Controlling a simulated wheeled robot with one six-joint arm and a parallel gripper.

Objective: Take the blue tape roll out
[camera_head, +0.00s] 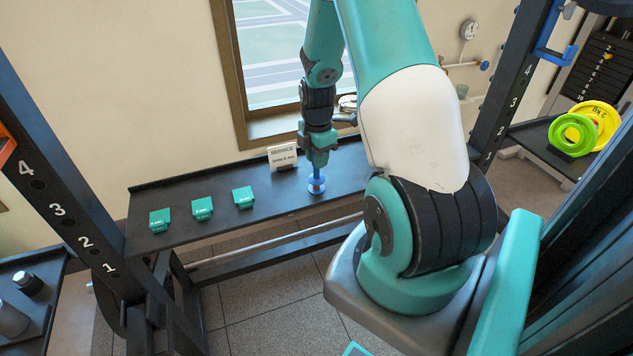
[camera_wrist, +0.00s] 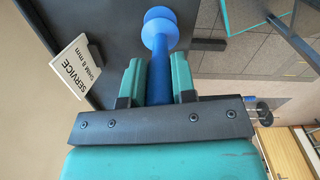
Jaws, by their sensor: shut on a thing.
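My gripper (camera_head: 318,163) points down over the right half of the black shelf (camera_head: 255,218). It is shut on a blue spool-shaped piece (camera_head: 316,186) with a shaft, a round flange and a knob at its end. In the wrist view the shaft lies between the two teal fingers (camera_wrist: 157,80), and the blue flange and knob (camera_wrist: 160,32) stick out beyond them. I cannot tell whether the piece touches the shelf or hangs just above it. Its shape does not look like a usual tape roll, and I see no other blue roll.
Teal blocks (camera_head: 202,208) stand in a row on the shelf's left half. A white "SERVICE" sign (camera_head: 282,155) stands close behind my gripper. Black rack uprights (camera_head: 62,185) flank the shelf. Green (camera_head: 573,135) and yellow (camera_head: 606,118) plates stand at the right.

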